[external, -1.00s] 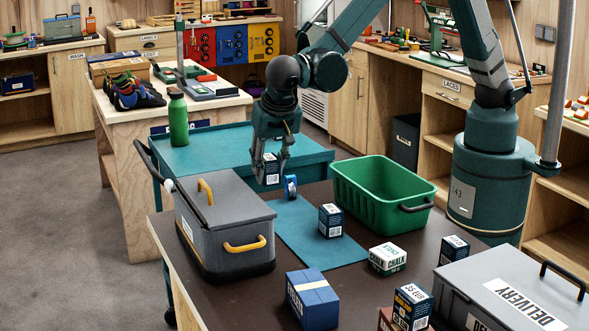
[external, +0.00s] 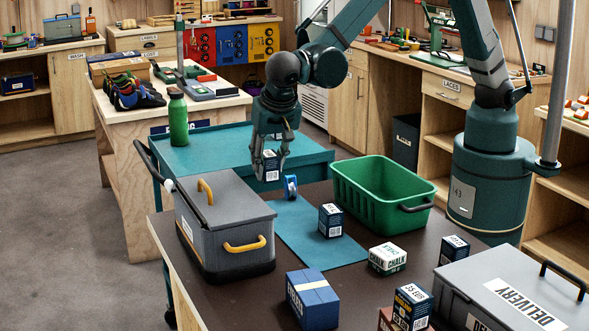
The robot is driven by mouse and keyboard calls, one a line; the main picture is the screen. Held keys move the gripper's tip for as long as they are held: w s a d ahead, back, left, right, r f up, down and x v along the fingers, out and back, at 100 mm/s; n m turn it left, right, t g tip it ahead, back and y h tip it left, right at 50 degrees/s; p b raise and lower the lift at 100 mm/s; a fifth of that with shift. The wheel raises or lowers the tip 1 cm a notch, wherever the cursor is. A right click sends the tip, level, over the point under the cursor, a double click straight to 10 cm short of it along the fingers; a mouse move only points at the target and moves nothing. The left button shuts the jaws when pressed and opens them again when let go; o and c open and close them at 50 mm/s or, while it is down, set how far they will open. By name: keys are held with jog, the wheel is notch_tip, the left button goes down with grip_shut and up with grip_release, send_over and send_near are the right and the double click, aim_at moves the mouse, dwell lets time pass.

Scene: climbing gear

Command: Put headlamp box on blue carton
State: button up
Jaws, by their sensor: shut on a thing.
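My gripper (external: 270,172) is shut on a small dark blue box with a white printed label (external: 272,160). It holds the box upright, over the near side of the teal table beyond the dark work table. The fingers hide part of the box. Its print is too small to read, but it may be the headlamp box; similar dark boxes stand on the dark table, one on the blue mat (external: 331,220), one (external: 454,249) at the right and one (external: 412,304) at the front. The blue carton (external: 313,300) stands at the front of the dark table, its top clear.
A grey cooler box with yellow handles (external: 225,232) stands left of the mat (external: 308,240). A blue tape dispenser (external: 290,187) is just below my gripper. A green crate (external: 382,193), a chalk box (external: 387,259) and a grey delivery case (external: 515,290) stand to the right.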

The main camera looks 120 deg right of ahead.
aim_at(269, 154)
jog(key=r, duration=1.1)
jog(key=shift+w+a, duration=0.1)
jog(key=shift+a, duration=0.25)
jog(key=w+a+n+t+p, duration=0.1)
jog(key=w+a+n+p, duration=0.15)
jog(key=a, duration=1.15)
jog(key=w+a+n+t+y+p, duration=0.15)
jog(key=w+a+n, duration=0.25)
jog(key=a, duration=1.1)
jog(key=w+a+n+t+p, duration=0.1)
jog(key=w+a+n+p, duration=0.15)
jog(key=a, duration=1.15)
jog(key=shift+n, duration=0.4)
jog(key=shift+w+a+f+b, duration=0.1)
jog(key=shift+w+f+b, duration=0.1)
jog(key=shift+f, duration=1.1)
jog(key=shift+w+a+f+b, duration=0.1)
jog(key=shift+w+f, duration=0.05)
jog(key=shift+f, duration=1.1)
jog(key=shift+f, duration=3.15)
